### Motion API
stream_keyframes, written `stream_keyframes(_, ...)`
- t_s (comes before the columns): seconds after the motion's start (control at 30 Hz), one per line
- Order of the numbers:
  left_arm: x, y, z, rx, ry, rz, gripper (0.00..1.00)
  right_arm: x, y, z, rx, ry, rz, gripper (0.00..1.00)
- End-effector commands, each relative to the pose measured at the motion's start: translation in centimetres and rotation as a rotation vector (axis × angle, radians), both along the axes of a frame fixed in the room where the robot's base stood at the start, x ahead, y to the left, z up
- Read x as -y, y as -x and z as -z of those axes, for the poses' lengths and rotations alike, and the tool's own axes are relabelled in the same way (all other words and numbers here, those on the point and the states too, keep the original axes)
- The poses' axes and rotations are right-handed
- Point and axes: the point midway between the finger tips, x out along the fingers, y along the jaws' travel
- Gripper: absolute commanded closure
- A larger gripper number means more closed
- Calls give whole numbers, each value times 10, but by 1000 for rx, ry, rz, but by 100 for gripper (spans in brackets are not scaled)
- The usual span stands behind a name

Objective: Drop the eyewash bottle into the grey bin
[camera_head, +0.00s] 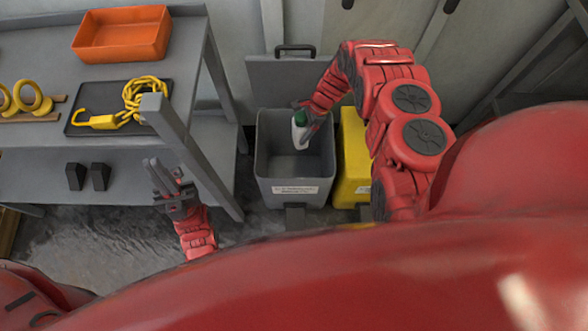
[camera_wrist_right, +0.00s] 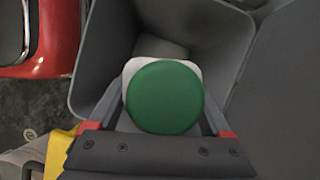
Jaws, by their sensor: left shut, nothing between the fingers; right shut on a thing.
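The eyewash bottle (camera_head: 300,131) is white with a green cap and hangs upright over the open mouth of the grey bin (camera_head: 262,160). In the right wrist view the bottle's round green cap (camera_wrist_right: 165,97) faces the camera, with the bin's wall (camera_wrist_right: 105,50) around and below it. My right gripper (camera_head: 308,124) is shut on the bottle. How far the bottle's base is from the bin floor is hard to tell. My left gripper (camera_head: 160,177) is shut and empty, in front of the shelf table, left of the bin.
The bin's lid (camera_head: 282,72) stands open behind it. A yellow bin (camera_head: 350,160) stands close on the right. On the left, a grey table (camera_head: 50,40) holds an orange tray (camera_head: 122,35) and a dark tray with a yellow chain (camera_head: 145,98); its leg stands near the bin.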

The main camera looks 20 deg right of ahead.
Motion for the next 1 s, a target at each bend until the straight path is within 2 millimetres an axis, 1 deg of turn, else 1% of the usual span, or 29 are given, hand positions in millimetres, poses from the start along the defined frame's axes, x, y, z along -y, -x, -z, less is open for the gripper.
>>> stream_keyframes(0.17, 0, 0, 15, 0, 0, 0, 100, 0, -1, 17, 2, 0, -1, 100)
stream_keyframes(0.4, 0, 0, 38, 0, 0, 0, 100, 0, -2, 46, 5, 0, -2, 100)
stream_keyframes(0.47, 0, 0, 42, 0, 0, 0, 100, 0, -2, 51, 5, 0, -1, 100)
stream_keyframes(0.57, 0, 0, 45, 0, 0, 0, 100, 0, -2, 55, 4, 0, -3, 100)
stream_keyframes(0.8, 0, 0, 44, 0, 0, 0, 100, 0, -2, 55, 3, 0, -3, 100)
stream_keyframes(0.83, 0, 0, 44, 0, 0, 0, 100, 0, -2, 55, 3, 0, -3, 16)
stream_keyframes(0.9, 0, 0, 44, 0, 0, 0, 100, 0, -1, 55, 3, 0, -3, 3)
stream_keyframes(0.93, 0, 0, 44, 0, 0, 0, 100, 0, -1, 55, 3, 0, -3, 0)
stream_keyframes(1.0, 0, 0, 44, 0, 0, 0, 100, 0, -1, 55, 2, 0, -3, 0)
